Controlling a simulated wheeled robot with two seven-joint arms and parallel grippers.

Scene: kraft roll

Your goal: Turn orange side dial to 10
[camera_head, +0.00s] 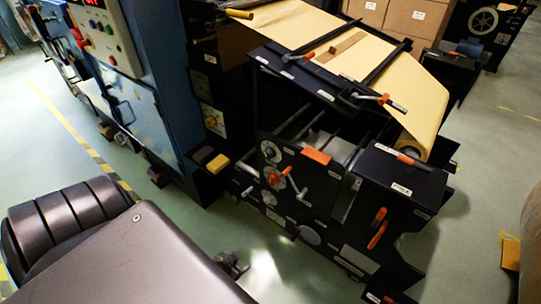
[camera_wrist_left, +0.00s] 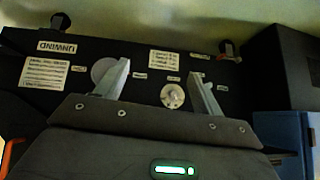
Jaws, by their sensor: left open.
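The black side panel of the kraft-roll machine carries round dials in the head view. One round dial plate has an orange knob (camera_head: 273,178) on it, with a red-orange lever beside it; its numbers are too small to read. My left gripper (camera_head: 232,264) is low in front of this panel, apart from it. In the left wrist view my left gripper (camera_wrist_left: 160,78) has its two fingers spread, with nothing held between them. Beyond them is a black labelled panel with a silver round fitting (camera_wrist_left: 172,96) and a grey disc. My right gripper is not in view.
A brown paper web (camera_head: 345,50) runs over the machine top. Orange-handled levers (camera_head: 377,228) stick out at the panel's right. A blue cabinet (camera_head: 140,110) with buttons stands at left. Stacked cartons (camera_head: 405,15) are behind. Green floor in front is partly clear.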

